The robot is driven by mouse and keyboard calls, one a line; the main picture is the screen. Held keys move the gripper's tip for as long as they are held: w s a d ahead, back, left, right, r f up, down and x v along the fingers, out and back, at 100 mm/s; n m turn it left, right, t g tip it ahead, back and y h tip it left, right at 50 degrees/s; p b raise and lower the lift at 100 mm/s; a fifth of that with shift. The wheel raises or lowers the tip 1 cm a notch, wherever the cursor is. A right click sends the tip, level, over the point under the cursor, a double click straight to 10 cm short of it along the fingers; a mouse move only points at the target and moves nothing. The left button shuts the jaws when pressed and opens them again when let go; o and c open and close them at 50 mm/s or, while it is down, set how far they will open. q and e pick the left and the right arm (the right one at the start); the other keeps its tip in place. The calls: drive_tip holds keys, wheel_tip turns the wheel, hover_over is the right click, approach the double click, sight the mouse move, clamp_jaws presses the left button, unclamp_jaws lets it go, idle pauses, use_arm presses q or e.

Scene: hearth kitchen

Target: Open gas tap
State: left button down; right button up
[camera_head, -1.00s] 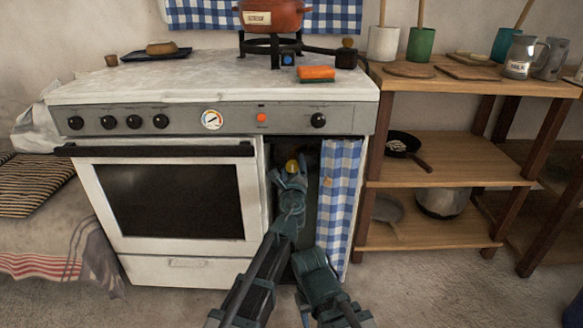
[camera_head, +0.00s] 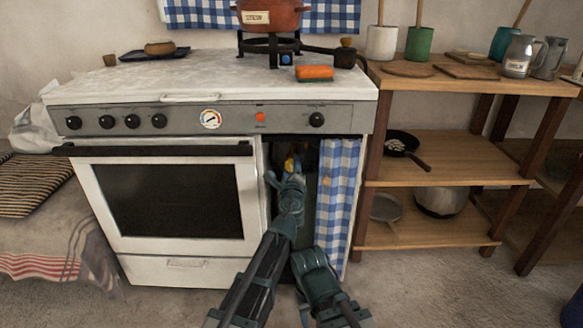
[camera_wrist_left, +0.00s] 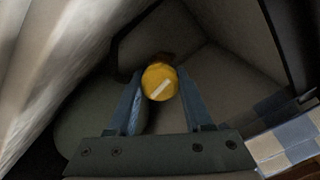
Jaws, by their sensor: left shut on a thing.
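The gas tap is a round yellow knob (camera_head: 291,162) inside the open compartment under the right part of the stove. In the left wrist view the knob (camera_wrist_left: 160,82) shows a pale slanted line on its face. My left gripper (camera_head: 290,180) reaches into the compartment and is shut on the knob. Its two fingers (camera_wrist_left: 160,97) stand on either side of the knob. The gripper partly hides the knob in the head view, and whatever lies behind the knob is mostly hidden.
A blue checked curtain (camera_head: 338,195) hangs right beside my left gripper. The oven door (camera_head: 245,200) is close on its left. A wooden shelf (camera_head: 450,173) stands to the right. An orange sponge (camera_head: 314,72) and a pot (camera_head: 272,15) are on top of the stove.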

use_arm(q)
drive_tip(key=n, duration=1.2)
drive_tip(key=shift+n, duration=2.2)
drive_tip(key=shift+c, duration=1.5)
unclamp_jaws()
drive_tip(key=shift+s, duration=0.1)
